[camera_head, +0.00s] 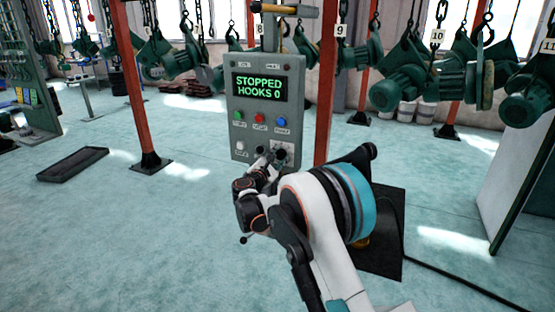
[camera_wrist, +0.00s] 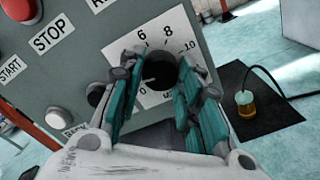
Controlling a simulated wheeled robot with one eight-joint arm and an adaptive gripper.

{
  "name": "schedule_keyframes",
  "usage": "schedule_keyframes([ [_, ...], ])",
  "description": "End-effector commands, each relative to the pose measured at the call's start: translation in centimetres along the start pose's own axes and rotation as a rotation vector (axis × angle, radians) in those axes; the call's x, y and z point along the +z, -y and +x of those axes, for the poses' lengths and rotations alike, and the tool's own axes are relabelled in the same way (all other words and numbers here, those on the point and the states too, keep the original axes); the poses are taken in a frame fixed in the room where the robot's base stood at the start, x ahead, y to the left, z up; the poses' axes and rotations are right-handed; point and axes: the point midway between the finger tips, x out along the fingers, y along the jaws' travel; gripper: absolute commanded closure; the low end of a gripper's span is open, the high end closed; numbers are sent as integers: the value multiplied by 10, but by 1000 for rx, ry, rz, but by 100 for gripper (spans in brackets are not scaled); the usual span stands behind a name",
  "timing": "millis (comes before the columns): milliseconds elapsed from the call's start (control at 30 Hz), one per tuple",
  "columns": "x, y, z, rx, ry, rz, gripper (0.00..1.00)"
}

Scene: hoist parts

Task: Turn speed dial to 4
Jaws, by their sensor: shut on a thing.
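The speed dial (camera_wrist: 160,70) is a round black knob on a white scale plate in the wrist view. The numbers 6, 8 and 10 show above and to the right of it; much of the lower scale is hidden by the fingers. I cannot make out a pointer mark on the knob. My gripper (camera_wrist: 161,84) is shut on the dial, with one teal-padded finger on each side. In the head view my gripper (camera_head: 267,161) reaches the lower right of the grey control box (camera_head: 243,123), whose screen (camera_head: 259,87) reads "STOPPED HOOKS 0".
Green (camera_head: 239,115), red (camera_head: 259,118) and blue (camera_head: 281,121) buttons sit above the dial. A white button (camera_head: 240,145) and a dark knob are to its left. Orange posts (camera_head: 325,90) stand beside the box, and green hoists (camera_head: 398,85) hang behind.

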Motion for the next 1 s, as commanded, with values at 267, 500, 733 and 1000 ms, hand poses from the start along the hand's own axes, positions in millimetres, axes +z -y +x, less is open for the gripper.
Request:
schedule_keyframes([
  [267, 0, 0, 0, 0, 0, 138, 92],
  [500, 0, 1, 0, 0, 0, 330, 92],
  [733, 0, 1, 0, -1, 0, 500, 92],
  [1000, 0, 1, 0, -1, 0, 630, 92],
])
